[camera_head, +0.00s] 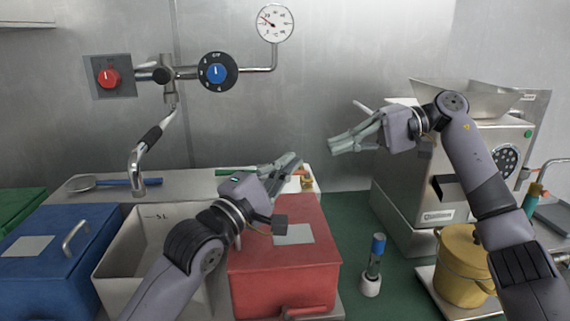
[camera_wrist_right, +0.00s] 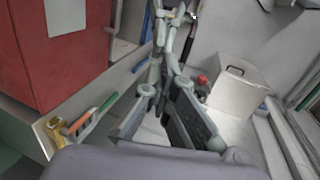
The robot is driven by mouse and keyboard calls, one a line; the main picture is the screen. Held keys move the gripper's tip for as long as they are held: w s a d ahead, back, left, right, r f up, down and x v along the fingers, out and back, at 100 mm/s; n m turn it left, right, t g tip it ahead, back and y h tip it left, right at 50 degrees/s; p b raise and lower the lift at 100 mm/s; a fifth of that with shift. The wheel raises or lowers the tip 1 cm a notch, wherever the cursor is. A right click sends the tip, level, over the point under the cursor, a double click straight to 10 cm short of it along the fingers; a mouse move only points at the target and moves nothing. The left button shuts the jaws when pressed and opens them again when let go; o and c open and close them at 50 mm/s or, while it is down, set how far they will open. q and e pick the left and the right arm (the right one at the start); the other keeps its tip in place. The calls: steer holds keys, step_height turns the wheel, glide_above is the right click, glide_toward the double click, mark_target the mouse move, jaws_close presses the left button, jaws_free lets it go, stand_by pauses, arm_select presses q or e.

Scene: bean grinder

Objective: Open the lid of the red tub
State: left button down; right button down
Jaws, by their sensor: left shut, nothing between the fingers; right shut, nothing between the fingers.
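The red tub (camera_head: 285,262) stands at the front centre in the head view, its lid down. The lid bears a pale label (camera_head: 294,234), and a red handle (camera_head: 305,312) shows at the front edge. The red tub also fills the upper left of the right wrist view (camera_wrist_right: 25,55). My left gripper (camera_head: 295,163) is shut and empty above the tub's back edge; its forearm covers the tub's left side. My right gripper (camera_head: 335,144) is shut and empty, higher up, behind and right of the tub, clear of it.
An open pale bin (camera_head: 125,255) and a blue lidded tub (camera_head: 50,260) stand left of the red tub. A blue-capped tool (camera_head: 376,255), a yellow pot (camera_head: 460,265) and a steel grinder (camera_head: 445,150) are to the right. A tap (camera_head: 140,160) hangs over the back ledge.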

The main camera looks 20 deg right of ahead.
stand_by(0.7)
steer(key=c, duration=1.7)
jaws_free()
